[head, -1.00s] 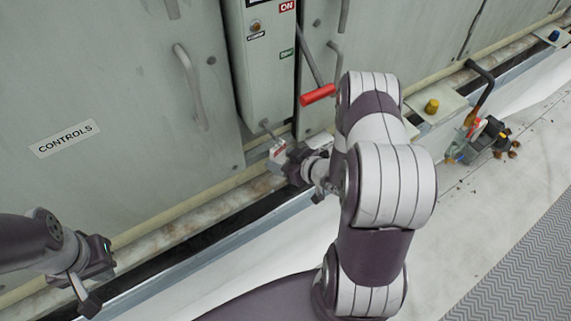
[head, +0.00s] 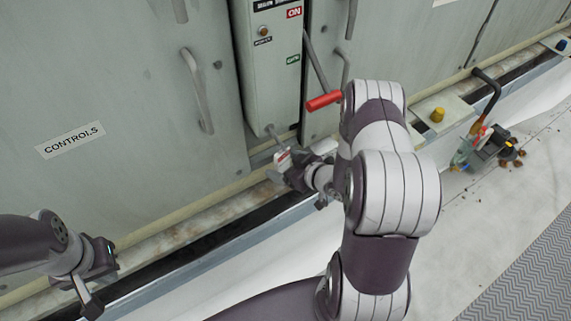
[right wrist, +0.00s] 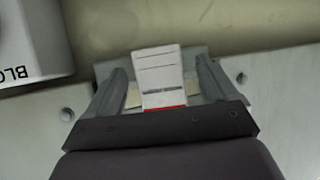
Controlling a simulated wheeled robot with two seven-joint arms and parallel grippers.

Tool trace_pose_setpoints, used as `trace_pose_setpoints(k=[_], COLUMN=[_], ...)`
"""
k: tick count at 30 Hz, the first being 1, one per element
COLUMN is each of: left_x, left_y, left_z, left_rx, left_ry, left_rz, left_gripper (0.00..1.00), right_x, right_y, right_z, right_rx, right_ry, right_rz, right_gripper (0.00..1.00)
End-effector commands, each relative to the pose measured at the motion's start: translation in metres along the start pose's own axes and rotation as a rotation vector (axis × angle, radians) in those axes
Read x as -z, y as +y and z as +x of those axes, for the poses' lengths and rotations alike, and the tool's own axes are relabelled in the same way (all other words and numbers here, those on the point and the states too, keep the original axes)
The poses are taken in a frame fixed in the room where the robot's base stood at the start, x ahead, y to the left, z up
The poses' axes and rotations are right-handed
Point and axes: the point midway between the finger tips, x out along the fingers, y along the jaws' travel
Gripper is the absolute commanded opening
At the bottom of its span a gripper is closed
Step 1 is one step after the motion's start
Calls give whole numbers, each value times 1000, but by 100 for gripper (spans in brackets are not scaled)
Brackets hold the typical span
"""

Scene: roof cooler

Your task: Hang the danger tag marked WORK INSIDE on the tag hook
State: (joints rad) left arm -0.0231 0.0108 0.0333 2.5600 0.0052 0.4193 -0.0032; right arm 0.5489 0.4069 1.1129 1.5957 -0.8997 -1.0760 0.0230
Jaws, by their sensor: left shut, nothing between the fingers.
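The danger tag (head: 283,158) is a small white card with a red band, just below the grey control box. It shows face-on in the right wrist view (right wrist: 160,75), with dark lines too small to read. My right gripper (head: 290,167) is around the tag, one finger on each side, and appears shut on its edges. A thin grey rod, seemingly the tag hook (head: 272,132), sticks out from the box's bottom just above the tag; whether they touch is unclear. My left gripper (head: 91,294) is shut and empty at the lower left.
The control box (head: 266,85) carries ON and OFF labels. A red-handled lever (head: 323,101) stands out right of it. A CONTROLS label (head: 70,140) is on the left panel. A padlock-like cluster (head: 482,145) sits at right. White roof floor lies in front.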

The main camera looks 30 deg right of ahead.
Motion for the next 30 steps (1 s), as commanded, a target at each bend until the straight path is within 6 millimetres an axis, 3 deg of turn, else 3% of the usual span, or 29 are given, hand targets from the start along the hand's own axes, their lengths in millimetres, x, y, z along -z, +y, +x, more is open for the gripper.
trace_pose_setpoints(k=[5, 8, 18, 21, 30], left_x=[0, 0, 1, 1, 1], left_y=[0, 0, 0, 0, 0], left_z=[0, -1, -5, -6, -6], left_rx=[0, 0, 0, 0, 0], left_ry=[0, 0, 0, 0, 0], left_rz=[0, 0, 0, 0, 0], left_gripper=[0, 0, 0, 0, 0], right_x=[0, 0, 0, 0, 0], right_y=[0, 1, 2, 1, 0], right_z=[-2, -14, -100, -117, -127], right_rx=[-1, -3, -7, -5, 1], right_ry=[0, -1, 0, 0, 0], right_rz=[0, 2, 3, 2, 0], right_gripper=[86, 86, 86, 86, 86])
